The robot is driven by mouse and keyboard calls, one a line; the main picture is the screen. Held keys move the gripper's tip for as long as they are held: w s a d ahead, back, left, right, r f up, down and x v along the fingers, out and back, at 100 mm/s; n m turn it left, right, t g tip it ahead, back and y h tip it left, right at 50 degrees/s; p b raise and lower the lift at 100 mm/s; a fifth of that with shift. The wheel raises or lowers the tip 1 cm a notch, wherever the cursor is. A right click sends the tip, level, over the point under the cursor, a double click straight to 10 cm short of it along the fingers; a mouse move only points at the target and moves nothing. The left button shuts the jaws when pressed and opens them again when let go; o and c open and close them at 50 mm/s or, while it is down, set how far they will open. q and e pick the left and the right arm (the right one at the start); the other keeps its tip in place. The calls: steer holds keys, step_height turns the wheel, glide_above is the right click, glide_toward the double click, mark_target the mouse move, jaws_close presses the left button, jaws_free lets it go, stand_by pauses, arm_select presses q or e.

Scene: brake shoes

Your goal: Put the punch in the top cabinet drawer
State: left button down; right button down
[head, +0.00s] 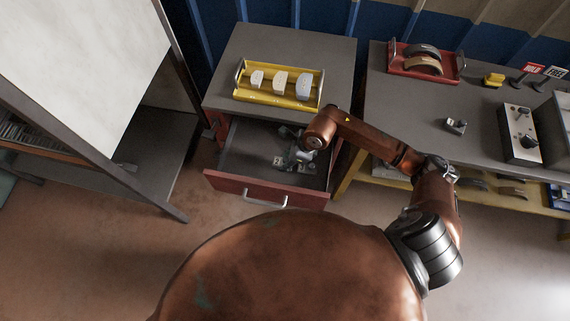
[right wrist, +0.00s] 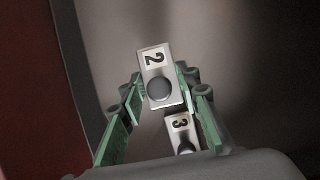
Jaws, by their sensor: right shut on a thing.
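The top cabinet drawer (head: 238,165) is pulled out, with a red front and a dark inside. My right gripper (head: 295,155) reaches down into it; it also shows in the right wrist view (right wrist: 160,92). Its green-padded fingers are shut on a small metal punch marked 2 (right wrist: 153,60), with a round dark knob. A similar piece marked 3 (right wrist: 180,124) shows just below it, partly hidden by the punch and the gripper. Small pale pieces (head: 280,162) show in the drawer beside the gripper. Whether the held punch touches the drawer floor cannot be told. My left gripper is out of view.
A yellow tray (head: 262,97) with several pale blocks stands on the cabinet top (head: 300,46). The workbench (head: 400,105) at right holds a red tray (head: 393,62) with brake shoes, a small metal piece (head: 455,125) and a control box (head: 519,133). A whiteboard (head: 75,60) stands at left.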

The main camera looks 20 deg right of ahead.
steer(key=shift+f, duration=1.55)
steer(key=c, duration=1.5)
jaws_free()
steer(key=shift+f, duration=0.1)
steer(key=shift+o, duration=0.2)
steer(key=p+v, duration=0.1)
steer(key=v, duration=1.1)
steer(key=shift+a, duration=0.1)
